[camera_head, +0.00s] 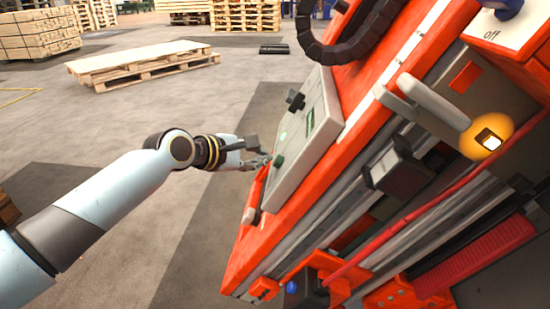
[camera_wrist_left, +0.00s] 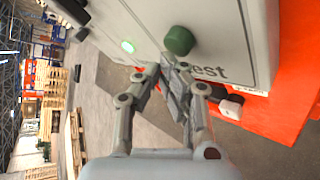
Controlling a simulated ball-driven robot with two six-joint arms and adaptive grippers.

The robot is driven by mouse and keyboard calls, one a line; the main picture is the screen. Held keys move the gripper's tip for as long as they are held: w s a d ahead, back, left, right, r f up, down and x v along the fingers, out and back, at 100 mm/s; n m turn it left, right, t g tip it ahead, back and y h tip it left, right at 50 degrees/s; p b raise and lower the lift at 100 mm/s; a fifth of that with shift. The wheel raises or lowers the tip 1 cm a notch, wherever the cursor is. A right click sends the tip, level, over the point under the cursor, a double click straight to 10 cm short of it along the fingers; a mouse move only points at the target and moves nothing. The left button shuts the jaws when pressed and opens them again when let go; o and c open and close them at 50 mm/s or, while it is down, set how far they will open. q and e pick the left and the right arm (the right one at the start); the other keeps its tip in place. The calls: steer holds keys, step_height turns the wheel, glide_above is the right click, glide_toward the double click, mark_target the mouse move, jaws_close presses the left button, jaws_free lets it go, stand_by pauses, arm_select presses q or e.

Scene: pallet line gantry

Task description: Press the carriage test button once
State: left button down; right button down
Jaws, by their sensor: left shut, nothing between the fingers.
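The grey control box (camera_head: 318,148) sits on the orange gantry frame and carries a round dark green button (camera_head: 277,161). In the left wrist view the green button (camera_wrist_left: 180,40) stands out from the panel, with a partly covered label ending in "est" beside it. A small green lamp (camera_wrist_left: 128,46) glows next to it. My left gripper (camera_head: 266,159) is shut and empty, its tips close to the button. In the left wrist view the fingertips (camera_wrist_left: 172,66) appear just below the button; I cannot tell whether they touch it. My right gripper is not in view.
A black knob (camera_head: 295,100) and a small green display (camera_head: 310,120) are on the same box. A grey handle (camera_head: 425,103) and a glowing orange lamp (camera_head: 487,139) are on the gantry to the right. A wooden pallet (camera_head: 145,64) lies behind; the floor between is clear.

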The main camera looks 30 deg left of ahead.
arm_select(q)
steer(key=shift+w+d+f, duration=0.15)
steer(key=shift+d+f, duration=0.15)
steer(key=shift+d, duration=0.2)
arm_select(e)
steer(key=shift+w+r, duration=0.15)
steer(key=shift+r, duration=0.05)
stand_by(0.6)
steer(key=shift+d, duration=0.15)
arm_select(q)
steer(key=shift+s+a+r+p, duration=0.25)
steer(key=shift+a+r+p, duration=0.25)
steer(key=shift+a+p, duration=0.3)
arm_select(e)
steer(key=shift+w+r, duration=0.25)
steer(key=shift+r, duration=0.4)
